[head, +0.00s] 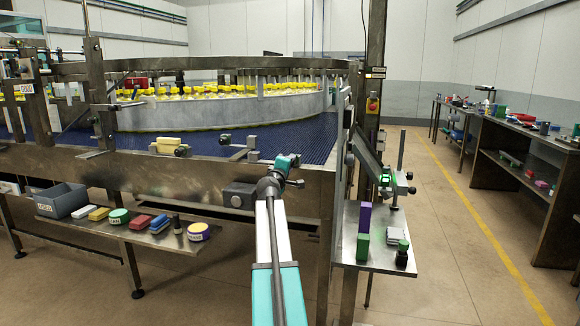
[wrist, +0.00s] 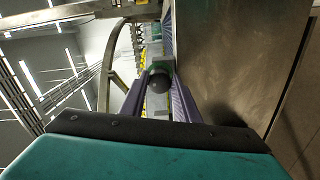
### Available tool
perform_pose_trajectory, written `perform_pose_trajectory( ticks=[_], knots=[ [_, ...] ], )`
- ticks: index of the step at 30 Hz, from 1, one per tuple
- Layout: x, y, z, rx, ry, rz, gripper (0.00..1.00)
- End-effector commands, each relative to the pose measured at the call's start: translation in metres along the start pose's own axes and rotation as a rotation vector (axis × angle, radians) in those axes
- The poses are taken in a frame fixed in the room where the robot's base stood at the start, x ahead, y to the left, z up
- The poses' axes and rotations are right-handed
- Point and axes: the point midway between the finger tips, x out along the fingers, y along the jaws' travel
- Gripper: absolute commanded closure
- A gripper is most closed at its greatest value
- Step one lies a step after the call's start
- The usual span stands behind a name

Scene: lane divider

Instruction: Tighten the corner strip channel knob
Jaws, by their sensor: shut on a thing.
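My gripper (wrist: 158,85) has its two purple fingers closed around a round black knob (wrist: 160,83) in the wrist view. A green part shows right behind the knob, and a grey block sits beyond it. The fingers hide the knob's sides, and how tight it sits cannot be told. In the head view my gripper (head: 294,178) is at the near right corner of the steel conveyor frame (head: 180,183). My teal wrist hides most of the fingers and the knob there.
A steel panel (wrist: 230,60) stands close on the right in the wrist view. Yellow-capped bottles (head: 215,90) line the blue conveyor (head: 310,140). A side shelf (head: 375,258) with a purple block (head: 364,217) stands right of the frame. The floor beyond is clear.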

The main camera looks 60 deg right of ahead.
Motion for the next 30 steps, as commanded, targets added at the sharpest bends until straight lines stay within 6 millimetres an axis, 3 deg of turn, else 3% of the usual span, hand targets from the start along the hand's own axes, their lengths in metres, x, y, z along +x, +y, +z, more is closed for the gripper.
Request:
perform_pose_trajectory(
  ticks=[2, 3, 6, 20, 30],
  knots=[
    [-0.002, -0.004, 0.001, 0.001, -0.004, -0.005, 0.94],
    [-0.002, -0.004, 0.001, 0.001, -0.004, -0.005, 0.68],
    [-0.001, -0.003, 0.001, 0.000, -0.003, -0.004, 0.52],
    [-0.004, -0.001, 0.001, -0.001, -0.001, -0.001, 0.52],
    [-0.030, -0.001, 0.000, -0.001, 0.000, -0.001, 0.52]
  ],
)
